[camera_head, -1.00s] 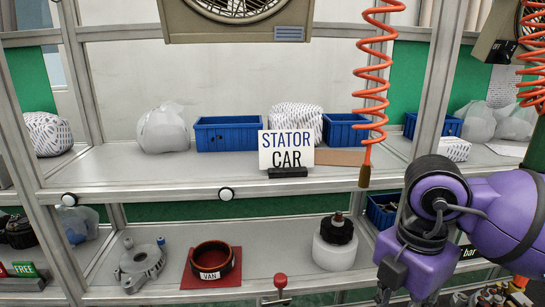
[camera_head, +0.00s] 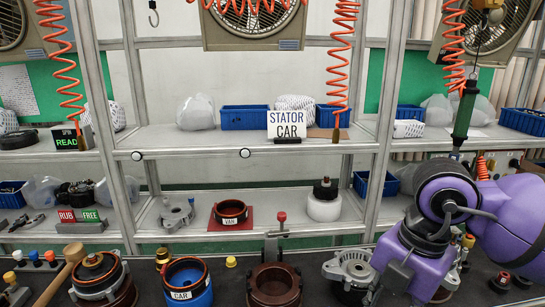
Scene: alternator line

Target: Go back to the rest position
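My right arm (camera_head: 500,212), purple with dark joints, comes in from the right and bends down in front of the workbench. Grey parts at its lower end (camera_head: 396,272) reach the bottom edge beside a silver alternator housing. The fingertips are not clearly shown, so I cannot tell whether that gripper is open or holds anything. My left arm and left gripper are out of view.
The dark workbench (camera_head: 322,292) carries a blue CAR ring fixture (camera_head: 188,285), a brown fixture (camera_head: 275,285), a silver housing (camera_head: 350,268) and a mallet (camera_head: 62,272). Behind stands a shelf rack (camera_head: 200,153) with a STATOR CAR sign (camera_head: 287,124). Orange coiled hoses (camera_head: 342,60) hang above.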

